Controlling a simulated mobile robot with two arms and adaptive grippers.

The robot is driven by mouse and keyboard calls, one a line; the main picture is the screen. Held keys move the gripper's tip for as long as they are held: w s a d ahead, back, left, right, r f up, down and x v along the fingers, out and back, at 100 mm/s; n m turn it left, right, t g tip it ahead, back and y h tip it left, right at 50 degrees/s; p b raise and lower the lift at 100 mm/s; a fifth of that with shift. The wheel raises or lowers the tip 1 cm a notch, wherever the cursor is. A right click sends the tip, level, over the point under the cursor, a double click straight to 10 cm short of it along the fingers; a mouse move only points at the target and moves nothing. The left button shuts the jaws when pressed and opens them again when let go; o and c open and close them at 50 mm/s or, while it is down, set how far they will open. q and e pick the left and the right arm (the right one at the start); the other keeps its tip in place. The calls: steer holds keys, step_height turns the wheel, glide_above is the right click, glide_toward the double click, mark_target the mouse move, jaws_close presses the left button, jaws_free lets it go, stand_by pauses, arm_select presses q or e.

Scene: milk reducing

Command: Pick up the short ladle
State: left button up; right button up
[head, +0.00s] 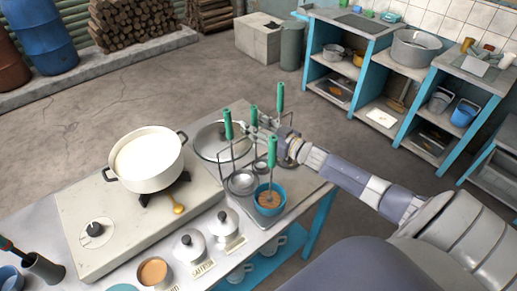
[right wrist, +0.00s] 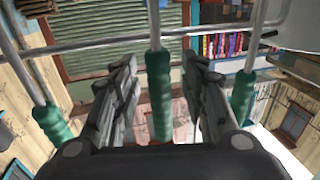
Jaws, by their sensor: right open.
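Several green-handled utensils stand at the rack on the counter in the head view: a left handle (head: 228,124), a middle handle (head: 254,116), a far right handle (head: 280,97) and a near handle (head: 272,151) above a blue bowl. I cannot tell for certain which is the short ladle. My right gripper (head: 262,129) reaches in from the right among these handles. In the right wrist view its open fingers (right wrist: 160,105) stand on both sides of a green handle (right wrist: 158,95), with visible gaps. My left gripper is out of view.
A white pot (head: 148,160) of milk sits on the stove (head: 75,205). The blue bowl (head: 268,208) holds brown contents. Lidded pots (head: 189,246) line the counter's front. Other green handles (right wrist: 53,122) and (right wrist: 242,97) flank my fingers closely.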

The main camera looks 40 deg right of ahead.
jaws_close()
steer(key=shift+r, duration=0.1)
